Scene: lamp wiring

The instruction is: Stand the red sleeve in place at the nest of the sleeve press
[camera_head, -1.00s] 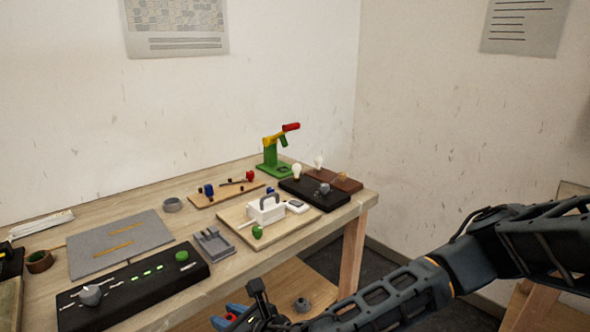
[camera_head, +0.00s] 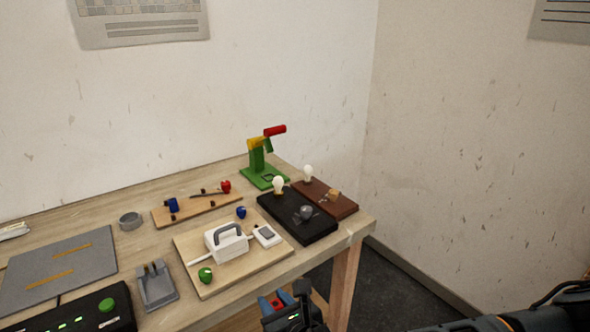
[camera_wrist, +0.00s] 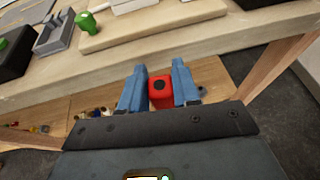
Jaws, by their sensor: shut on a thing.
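In the wrist view my gripper (camera_wrist: 159,88) is shut on the red sleeve (camera_wrist: 160,91), which sits between its two blue fingers with a dark hole facing the camera. In the head view my gripper (camera_head: 276,303) is at the bottom, in front of the table's front edge, with a bit of the red sleeve between the fingers. The sleeve press (camera_head: 257,164) stands at the far corner of the table, green with a yellow top and a red handle. Its nest (camera_head: 267,177) appears to be on the green base; its details are too small to tell.
Between my gripper and the press lie a wooden board with a white handled device (camera_head: 227,241), a black board (camera_head: 297,217) and a brown board (camera_head: 325,199) with bulbs. A grey holder (camera_head: 155,285) and a green knob (camera_head: 205,274) are near the front edge.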

